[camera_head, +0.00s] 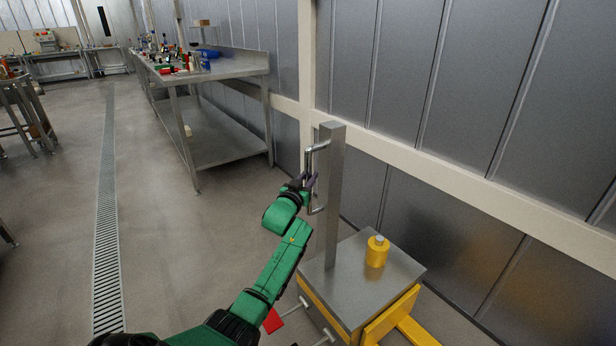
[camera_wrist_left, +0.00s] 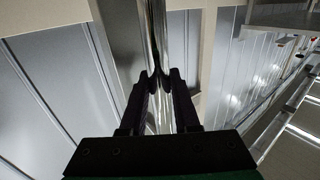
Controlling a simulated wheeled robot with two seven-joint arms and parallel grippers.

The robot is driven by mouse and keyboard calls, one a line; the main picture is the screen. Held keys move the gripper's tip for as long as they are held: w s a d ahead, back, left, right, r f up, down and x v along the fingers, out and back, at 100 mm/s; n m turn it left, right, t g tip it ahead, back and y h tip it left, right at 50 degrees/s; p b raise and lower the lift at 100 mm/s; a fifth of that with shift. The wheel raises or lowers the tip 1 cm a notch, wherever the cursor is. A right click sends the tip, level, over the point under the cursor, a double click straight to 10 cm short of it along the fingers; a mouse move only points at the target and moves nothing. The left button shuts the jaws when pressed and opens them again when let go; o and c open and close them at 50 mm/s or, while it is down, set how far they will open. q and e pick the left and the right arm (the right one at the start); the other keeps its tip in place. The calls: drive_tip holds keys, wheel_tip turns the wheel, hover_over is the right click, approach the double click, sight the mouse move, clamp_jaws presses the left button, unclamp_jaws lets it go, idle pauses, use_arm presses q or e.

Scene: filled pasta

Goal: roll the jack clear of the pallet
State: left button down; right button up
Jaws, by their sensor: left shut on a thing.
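The jack (camera_head: 337,240) is a grey metal body with a tall square post, a yellow cylinder (camera_head: 376,252) on top and yellow parts low at its right side. A chrome handle (camera_head: 318,147) is fixed to the post. My left gripper (camera_head: 308,181) is shut on the upright bar of this handle. In the left wrist view the bar (camera_wrist_left: 158,30) runs between the two dark fingers (camera_wrist_left: 160,95). No pallet can be made out. My right gripper is not in view.
A panelled metal wall (camera_head: 450,110) with a pale rail stands close on the right of the jack. A long steel table (camera_head: 225,150) with small items stands beyond it. Open floor with a drain grate (camera_head: 107,240) lies to the left.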

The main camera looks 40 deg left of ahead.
use_arm(q)
drive_tip(key=shift+a+f, duration=0.1)
drive_tip(key=shift+f, duration=0.25)
drive_tip(key=c, duration=0.7)
unclamp_jaws()
drive_tip(key=shift+s, duration=0.1)
drive_tip(key=shift+o, duration=0.2)
drive_tip(key=shift+r, duration=0.15)
drive_tip(key=shift+r, duration=0.1)
drive_tip(key=shift+s, duration=0.25)
drive_tip(key=p+v, duration=0.2)
drive_tip(key=v, duration=1.2)
drive_tip(key=shift+p, duration=0.3)
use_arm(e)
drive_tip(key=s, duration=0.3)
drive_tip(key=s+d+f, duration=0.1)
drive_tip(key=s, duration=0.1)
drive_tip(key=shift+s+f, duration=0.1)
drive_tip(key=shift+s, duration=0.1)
